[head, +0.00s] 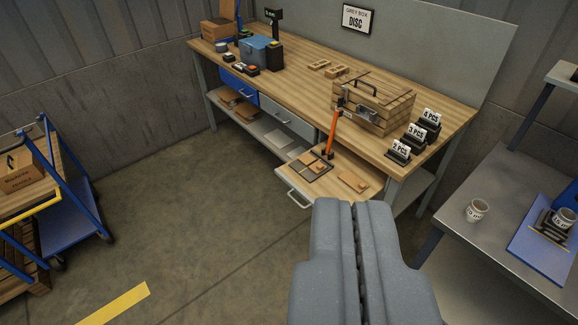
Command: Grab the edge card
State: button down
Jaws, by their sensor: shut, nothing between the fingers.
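Three small white cards stand in dark holders in a row at the workbench's right front part. The card "2 PCS" (400,148) is nearest the front edge, "3 PCS" (416,132) is in the middle, and "4 PCS" (431,116) is farthest back. No card is marked as the edge card; "2 PCS" and "4 PCS" stand at the row's ends. My gripper (360,205) is shut and empty, low in the view. It appears in front of the bench, below and left of the cards, apart from them.
A wooden case (374,106) stands left of the cards on the workbench (300,92). An open drawer (325,178) with small wooden pieces juts out below. A grey table (470,240) with cups is at right, a blue cart (75,215) at left.

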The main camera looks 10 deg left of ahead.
aim_at(313, 164)
jog(key=u, duration=0.1)
jog(key=i, duration=1)
jog(key=z, duration=0.05)
